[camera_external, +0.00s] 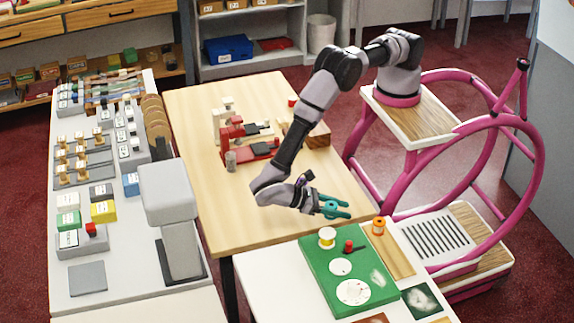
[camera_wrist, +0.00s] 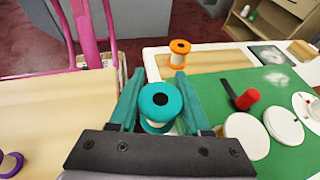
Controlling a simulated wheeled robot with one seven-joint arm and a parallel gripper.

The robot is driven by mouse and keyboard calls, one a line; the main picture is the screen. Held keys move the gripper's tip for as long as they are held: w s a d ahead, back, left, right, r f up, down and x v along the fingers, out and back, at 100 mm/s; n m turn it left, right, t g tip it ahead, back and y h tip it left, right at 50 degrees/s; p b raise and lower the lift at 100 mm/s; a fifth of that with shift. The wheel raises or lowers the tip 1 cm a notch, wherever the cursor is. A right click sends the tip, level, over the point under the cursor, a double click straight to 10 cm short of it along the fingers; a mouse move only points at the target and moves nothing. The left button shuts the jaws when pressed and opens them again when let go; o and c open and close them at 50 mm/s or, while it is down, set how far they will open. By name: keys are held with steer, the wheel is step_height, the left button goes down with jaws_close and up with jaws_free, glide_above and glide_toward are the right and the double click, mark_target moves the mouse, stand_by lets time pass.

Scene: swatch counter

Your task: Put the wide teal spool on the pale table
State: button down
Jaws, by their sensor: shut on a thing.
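My gripper (camera_external: 333,207) is shut on the teal spool (camera_wrist: 158,108), which sits upright between the two teal fingers in the wrist view. Fingers and spool are of like colour and hard to part in the external view. My gripper (camera_wrist: 157,105) hangs near the front right corner of the pale wooden table (camera_external: 215,190), close to the white-topped table with the green mat. How high it hangs I cannot tell. The pale table's left and front parts are bare.
A purple spool (camera_wrist: 10,164) shows at the lower left. Red machines (camera_external: 235,140) stand on the pale table's far part. A grey post (camera_external: 178,230) stands left.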

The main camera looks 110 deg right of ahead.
steer(key=w+d+n+h, duration=0.4)
steer(key=d, duration=0.9)
steer(key=w+d+n+h, duration=0.3)
steer(key=w+d+h, duration=0.1)
steer(key=d, duration=0.8)
steer(key=w+d+r+n+t+h, duration=0.2)
steer(key=w+d+n, duration=0.1)
steer(key=d, duration=0.5)
steer(key=w+d+r+n+t+h, duration=0.3)
steer(key=w+d, duration=0.1)
steer(key=d, duration=0.4)
steer(key=w+d+r+n+t+h, duration=0.2)
steer(key=w+d+r+n+h, duration=0.1)
steer(key=d, duration=0.5)
steer(key=shift+w+d, duration=0.35)
steer(key=shift+w, duration=0.5)
steer(key=w+d+f+n+t+h, duration=0.1)
steer(key=w+d+f+n+t, duration=0.35)
steer(key=w+d, duration=0.25)
steer(key=n+t, duration=0.2)
steer(key=t, duration=0.2)
glide_above(197, 149)
step_height(197, 149, down, 9)
steer(key=shift+s+r, duration=0.1)
steer(key=shift+r, duration=0.05)
steer(key=shift+f, duration=2.3)
steer(key=shift+f, duration=0.1)
